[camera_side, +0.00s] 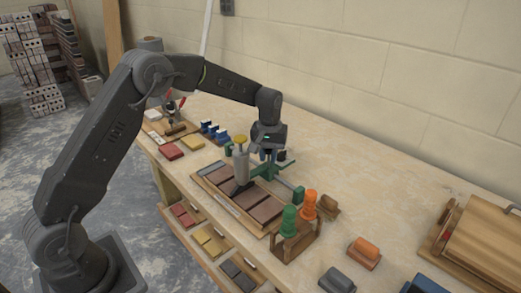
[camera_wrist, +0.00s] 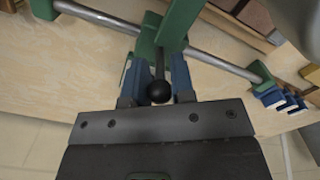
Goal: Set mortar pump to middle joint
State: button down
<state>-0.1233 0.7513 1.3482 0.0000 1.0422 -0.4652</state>
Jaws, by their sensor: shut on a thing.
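The mortar pump (camera_side: 241,165) is a grey upright cylinder with a yellow cap and a dark nozzle, held over a wooden tray (camera_side: 198,180) of brown bricks with joints between them. I cannot tell which joint its nozzle is over. A green carriage (camera_side: 273,169) carries the pump along a grey rail, which also shows in the wrist view (camera_wrist: 100,17). My gripper (camera_side: 268,154) is at the carriage's back side. In the wrist view its blue fingers (camera_wrist: 156,78) are shut around the stalk of a black ball knob (camera_wrist: 159,91) on the carriage.
A wooden stand with green (camera_side: 289,219) and orange (camera_side: 309,204) bottles is just right of the tray. Blue clips (camera_side: 214,132) and red blocks (camera_side: 171,151) lie to the left. A wooden press-like box (camera_side: 485,245) is at far right. The bench behind the rail is mostly clear.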

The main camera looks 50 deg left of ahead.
jog(key=shift+d, duration=0.1)
jog(key=c, duration=1)
grip_release()
jog(key=shift+r, duration=6.95)
